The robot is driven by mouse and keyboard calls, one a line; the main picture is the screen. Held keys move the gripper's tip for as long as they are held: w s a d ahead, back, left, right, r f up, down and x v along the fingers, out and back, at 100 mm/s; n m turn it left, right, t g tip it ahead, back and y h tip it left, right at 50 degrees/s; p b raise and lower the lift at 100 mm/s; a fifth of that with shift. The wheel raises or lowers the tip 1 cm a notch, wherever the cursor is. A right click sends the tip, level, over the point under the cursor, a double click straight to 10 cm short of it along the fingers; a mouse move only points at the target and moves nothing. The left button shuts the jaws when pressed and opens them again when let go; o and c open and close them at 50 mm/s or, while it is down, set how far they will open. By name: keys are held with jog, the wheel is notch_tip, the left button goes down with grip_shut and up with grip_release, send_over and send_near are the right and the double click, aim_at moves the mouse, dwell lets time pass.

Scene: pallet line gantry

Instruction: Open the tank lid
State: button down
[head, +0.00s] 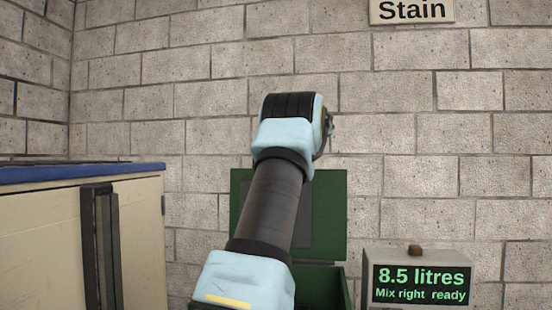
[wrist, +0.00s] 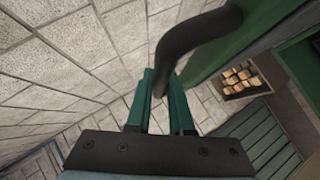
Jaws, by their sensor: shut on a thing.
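The green tank (head: 347,287) stands low against the wall, partly hidden behind my arm. Its green lid (head: 334,212) stands raised and roughly upright at the back, with a dark grey panel on its face. In the wrist view a dark curved handle (wrist: 198,36) comes off a green panel (wrist: 243,46), which looks like the lid. My gripper (wrist: 160,82) is shut on the handle, whose lower end lies between the two teal fingers. In the head view my arm hides the fingers and the handle.
A grey box with a lit display (head: 421,284) reads "8.5 litres, Mix right ready". A beige cabinet (head: 40,235) with a blue top stands at left. A "Stain" sign (head: 412,11) hangs on the block wall. The wrist view shows a tray of wooden blocks (wrist: 240,80) and green slats (wrist: 264,142).

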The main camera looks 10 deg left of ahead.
jog(key=shift+a+f, duration=0.1)
jog(key=c, duration=0.8)
grip_release()
jog(key=shift+s+d+r+b, duration=0.2)
jog(key=shift+s+d+b, duration=0.1)
jog(key=shift+d, duration=0.2)
jog(key=b+v, duration=0.3)
jog(key=v, duration=0.6)
jog(key=shift+s+d+r, duration=0.15)
jog(key=shift+s+r, duration=0.05)
jog(key=shift+s, duration=0.1)
